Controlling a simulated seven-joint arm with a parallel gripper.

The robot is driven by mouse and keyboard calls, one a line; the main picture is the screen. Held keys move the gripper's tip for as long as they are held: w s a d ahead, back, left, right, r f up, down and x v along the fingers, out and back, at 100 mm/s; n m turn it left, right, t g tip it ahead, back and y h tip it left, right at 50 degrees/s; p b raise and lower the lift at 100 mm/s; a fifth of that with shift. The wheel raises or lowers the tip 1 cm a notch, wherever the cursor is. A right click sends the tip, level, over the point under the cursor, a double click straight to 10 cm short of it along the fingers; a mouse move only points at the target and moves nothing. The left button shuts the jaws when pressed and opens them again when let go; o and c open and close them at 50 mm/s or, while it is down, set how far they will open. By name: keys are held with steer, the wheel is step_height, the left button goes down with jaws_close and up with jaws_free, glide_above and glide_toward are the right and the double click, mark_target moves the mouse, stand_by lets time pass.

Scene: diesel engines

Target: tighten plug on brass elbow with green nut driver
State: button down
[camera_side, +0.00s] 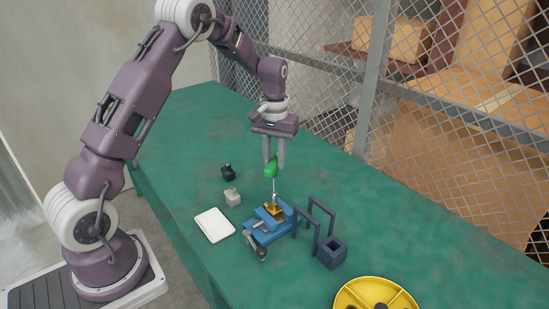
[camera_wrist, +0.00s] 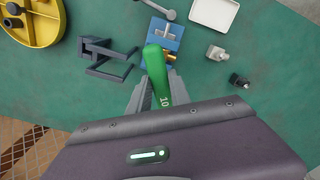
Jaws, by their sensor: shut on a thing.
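My gripper (camera_side: 275,152) is shut on the green nut driver (camera_side: 271,168), which hangs upright with its shaft pointing down. In the wrist view the green handle (camera_wrist: 156,72) sits between the fingers and shows the number 10. The driver's lower end meets or is just above the plug area over the brass elbow (camera_side: 274,209); contact is too small to tell. The elbow sits in a blue vise (camera_side: 262,228) on the table. In the wrist view a bit of brass (camera_wrist: 171,57) shows beside the handle, and the plug is hidden behind it.
A dark stand with a square socket (camera_side: 331,252) is close right of the vise. A yellow round tray (camera_side: 350,288) is at the front. A mesh fence runs behind the green table.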

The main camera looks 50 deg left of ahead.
steer(key=m, duration=0.3)
steer(key=shift+m, duration=0.4)
steer(key=shift+r, duration=4.3)
steer(key=shift+f, duration=0.1)
